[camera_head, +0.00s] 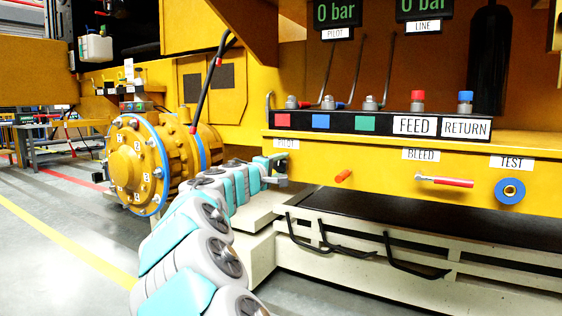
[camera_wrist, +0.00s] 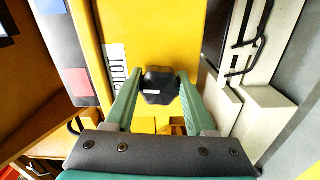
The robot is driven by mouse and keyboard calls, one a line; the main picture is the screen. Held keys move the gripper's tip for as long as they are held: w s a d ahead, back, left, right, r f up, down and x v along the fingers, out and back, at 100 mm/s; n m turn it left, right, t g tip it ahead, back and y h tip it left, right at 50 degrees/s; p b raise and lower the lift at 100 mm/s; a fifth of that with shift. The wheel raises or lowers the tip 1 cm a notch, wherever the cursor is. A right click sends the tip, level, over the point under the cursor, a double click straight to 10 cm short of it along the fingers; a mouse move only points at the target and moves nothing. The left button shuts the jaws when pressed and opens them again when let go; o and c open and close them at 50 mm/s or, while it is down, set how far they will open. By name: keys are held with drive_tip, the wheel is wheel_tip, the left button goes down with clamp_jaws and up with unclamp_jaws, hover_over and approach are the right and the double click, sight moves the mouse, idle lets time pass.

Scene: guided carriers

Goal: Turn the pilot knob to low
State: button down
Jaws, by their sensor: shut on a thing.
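The pilot knob is a black, faceted knob (camera_wrist: 158,88) with a small white mark, on the yellow panel beside the PILOT label (camera_wrist: 115,72) in the wrist view. My gripper (camera_wrist: 157,82) is shut on it, one green finger on each side. In the head view my gripper (camera_head: 272,168) is at the left end of the yellow panel, just below the PILOT label (camera_head: 286,144), and the knob is hard to make out there. A low mark cannot be made out in either view.
Right of my gripper along the panel are a red-orange peg (camera_head: 343,176), a red BLEED handle (camera_head: 445,181) and a blue TEST ring (camera_head: 510,191). Above is a rail with FEED and RETURN fittings (camera_head: 417,104). Dark hooks (camera_head: 310,240) hang below. Two displays read 0 bar.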

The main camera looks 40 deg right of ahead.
drive_tip(key=shift+r+n+p, duration=0.1)
drive_tip(key=shift+n+p, duration=0.25)
drive_tip(key=shift+n, duration=0.25)
drive_tip(key=shift+c, duration=1.2)
unclamp_jaws()
drive_tip(key=v, duration=0.7)
drive_tip(key=shift+a+b, duration=0.4)
drive_tip(key=shift+s, duration=0.1)
